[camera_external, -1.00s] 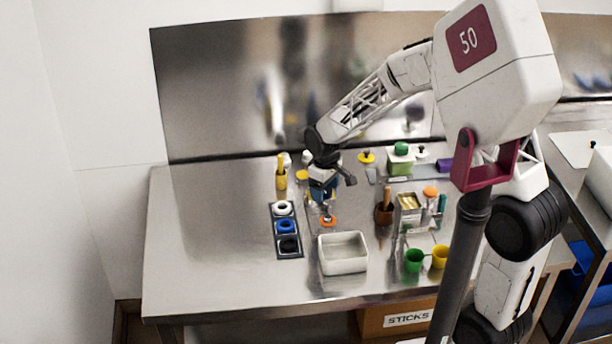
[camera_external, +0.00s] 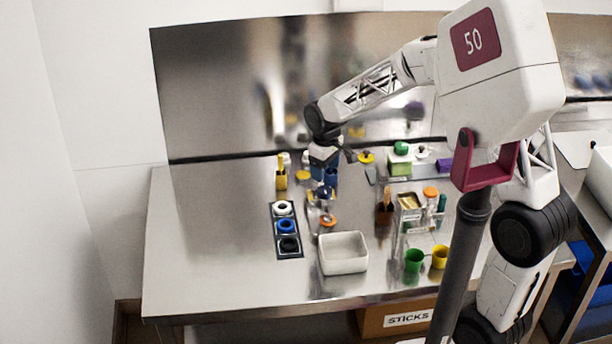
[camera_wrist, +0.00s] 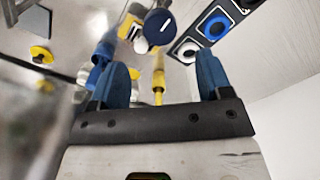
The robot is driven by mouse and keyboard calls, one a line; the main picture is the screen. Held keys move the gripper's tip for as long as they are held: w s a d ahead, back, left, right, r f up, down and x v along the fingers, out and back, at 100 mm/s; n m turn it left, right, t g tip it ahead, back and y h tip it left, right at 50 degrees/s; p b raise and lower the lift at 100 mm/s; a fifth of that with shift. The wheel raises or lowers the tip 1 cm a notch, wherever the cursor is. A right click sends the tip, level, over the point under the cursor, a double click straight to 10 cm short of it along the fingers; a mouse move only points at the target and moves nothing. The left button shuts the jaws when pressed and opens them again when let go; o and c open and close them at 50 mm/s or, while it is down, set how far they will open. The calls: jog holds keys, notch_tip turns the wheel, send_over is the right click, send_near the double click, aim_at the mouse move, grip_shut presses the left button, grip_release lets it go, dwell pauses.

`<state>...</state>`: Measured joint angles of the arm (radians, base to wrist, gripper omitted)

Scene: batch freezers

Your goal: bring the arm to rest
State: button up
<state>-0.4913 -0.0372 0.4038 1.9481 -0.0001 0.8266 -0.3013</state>
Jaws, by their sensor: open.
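My gripper (camera_external: 324,175) is over the back middle of the steel table, above the bench top. In the wrist view its two blue fingers (camera_wrist: 160,88) stand wide apart with nothing held between them. Below and beyond the fingers in that view are a round dark blue lid (camera_wrist: 160,27) and a yellow-handled tool (camera_wrist: 158,80). What stands directly under my gripper in the external view is partly hidden by it.
A dark tray with white, blue and black rings (camera_external: 286,228) lies left of a white bin (camera_external: 343,253). Green (camera_external: 414,260) and yellow (camera_external: 440,257) cups stand at the front right. A yellow holder (camera_external: 281,178) stands behind the tray. The table's left side is clear.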

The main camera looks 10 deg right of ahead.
dwell(0.3)
jog(key=s+d+r+m, duration=0.1)
jog(key=s+d+r, duration=0.25)
jog(key=d, duration=0.25)
jog(key=s+d+r+m+t, duration=0.1)
jog(key=s+d+r+m, duration=0.1)
jog(key=s+d+r, duration=0.3)
jog(key=s+d+r+m, duration=0.1)
jog(key=s+d+r, duration=0.15)
jog(key=d, duration=0.45)
jog(key=s+d+r+m+t, duration=0.1)
jog(key=s+d+r+m, duration=0.2)
jog(key=s+d, duration=1)
jog(key=shift+s+r+m+t, duration=0.15)
jog(key=shift+s+m+t, duration=0.15)
jog(key=shift+s+m, duration=1.15)
jog(key=shift+s+n, duration=0.3)
jog(key=shift+n, duration=0.05)
